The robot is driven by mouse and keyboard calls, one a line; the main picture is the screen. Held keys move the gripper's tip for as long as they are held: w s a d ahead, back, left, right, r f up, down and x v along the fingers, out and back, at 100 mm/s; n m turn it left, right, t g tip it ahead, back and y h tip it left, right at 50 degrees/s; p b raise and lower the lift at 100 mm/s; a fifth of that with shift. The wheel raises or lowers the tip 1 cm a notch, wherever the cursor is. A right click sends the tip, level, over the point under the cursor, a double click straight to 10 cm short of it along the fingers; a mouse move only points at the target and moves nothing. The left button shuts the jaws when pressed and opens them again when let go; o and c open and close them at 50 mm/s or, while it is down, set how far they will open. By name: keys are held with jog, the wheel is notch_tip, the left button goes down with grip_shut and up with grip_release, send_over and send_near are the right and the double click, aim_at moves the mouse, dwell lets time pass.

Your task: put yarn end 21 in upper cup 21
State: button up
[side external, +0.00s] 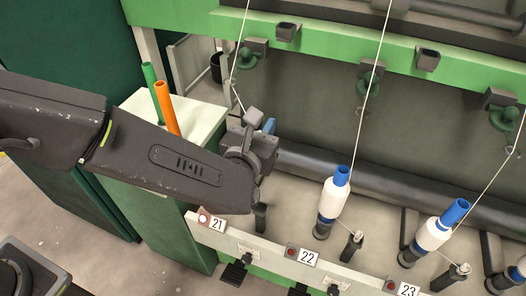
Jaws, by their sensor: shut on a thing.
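My gripper (254,118) is in front of station 21, seen from behind and partly hidden by its own wrist. It is shut on yarn end 21, though the grip point itself is hard to make out. The thin white yarn (236,93) runs from the top edge, past a green curled guide (246,58), down to my gripper. Upper cup 21 (287,31), seemingly the small dark square cup right of that guide, is on the green beam, above and right of my gripper. A blue tip (269,126) shows just behind my gripper; what lies below it is hidden.
White bobbins on blue tubes stand at station 22 (333,199) and station 23 (434,233), with taut yarns above. Another dark cup (427,59) is farther right on the beam. Green and orange tubes (166,106) stand on a cabinet at left. A dark roller (310,168) runs behind.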

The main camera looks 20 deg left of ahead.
notch_tip(320, 180, up, 31)
jog(key=w+f, duration=0.1)
jog(key=w, duration=1.3)
jog(key=shift+f, duration=5.4)
jog(key=o, duration=0.7)
jog(key=shift+o, duration=0.2)
jog(key=s, duration=1.4)
